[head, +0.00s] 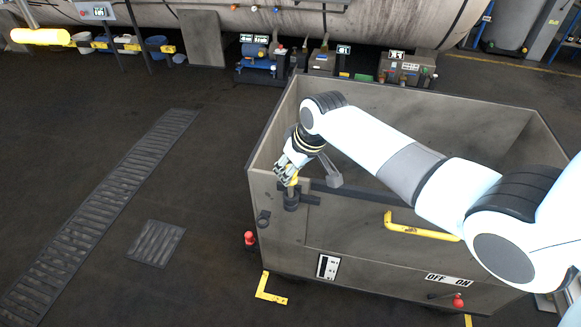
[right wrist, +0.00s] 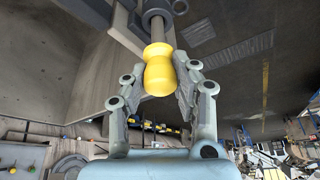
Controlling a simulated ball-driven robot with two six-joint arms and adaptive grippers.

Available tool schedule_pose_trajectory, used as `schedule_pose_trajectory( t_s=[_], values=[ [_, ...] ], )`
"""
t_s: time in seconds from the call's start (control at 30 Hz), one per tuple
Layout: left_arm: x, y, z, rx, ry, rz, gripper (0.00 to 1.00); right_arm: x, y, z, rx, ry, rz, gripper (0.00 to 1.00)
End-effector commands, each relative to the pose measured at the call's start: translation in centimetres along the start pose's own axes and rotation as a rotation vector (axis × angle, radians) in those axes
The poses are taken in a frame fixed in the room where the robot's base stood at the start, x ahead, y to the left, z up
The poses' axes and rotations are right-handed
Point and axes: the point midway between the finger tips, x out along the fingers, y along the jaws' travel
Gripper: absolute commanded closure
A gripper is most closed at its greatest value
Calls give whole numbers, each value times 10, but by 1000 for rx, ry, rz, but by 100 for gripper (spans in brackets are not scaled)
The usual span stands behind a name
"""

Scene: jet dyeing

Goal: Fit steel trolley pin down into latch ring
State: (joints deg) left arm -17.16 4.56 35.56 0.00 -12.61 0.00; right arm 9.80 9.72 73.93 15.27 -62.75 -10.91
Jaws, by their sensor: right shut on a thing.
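The steel trolley pin has a yellow grip (right wrist: 158,72) and a grey shaft (right wrist: 155,30). In the right wrist view my right gripper (right wrist: 160,82) has its fingers on both sides of the yellow grip and is shut on it. The shaft runs away from the gripper towards the dark latch ring (right wrist: 146,20); whether its tip is inside the ring is unclear. In the head view my right gripper (head: 290,172) is above the trolley's near left corner, with the latch fitting (head: 291,199) just below. My left gripper is not in view.
The open grey trolley (head: 285,230) has a yellow handle (head: 418,228) on its front. A red-topped knob (head: 249,238) is at its left. The dark floor left of it is clear, with grates (head: 158,243). A dyeing vessel (head: 230,18) and pump units stand behind.

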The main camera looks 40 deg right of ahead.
Motion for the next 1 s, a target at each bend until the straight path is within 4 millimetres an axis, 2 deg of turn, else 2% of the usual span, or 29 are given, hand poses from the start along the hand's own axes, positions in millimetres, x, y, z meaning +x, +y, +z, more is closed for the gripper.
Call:
schedule_pose_trajectory(
  t_s=[0.5,1.0],
  values=[
    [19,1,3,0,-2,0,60,27,1,10,0,1,0,100],
    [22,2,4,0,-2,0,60,33,1,13,0,1,0,100]
  ],
)
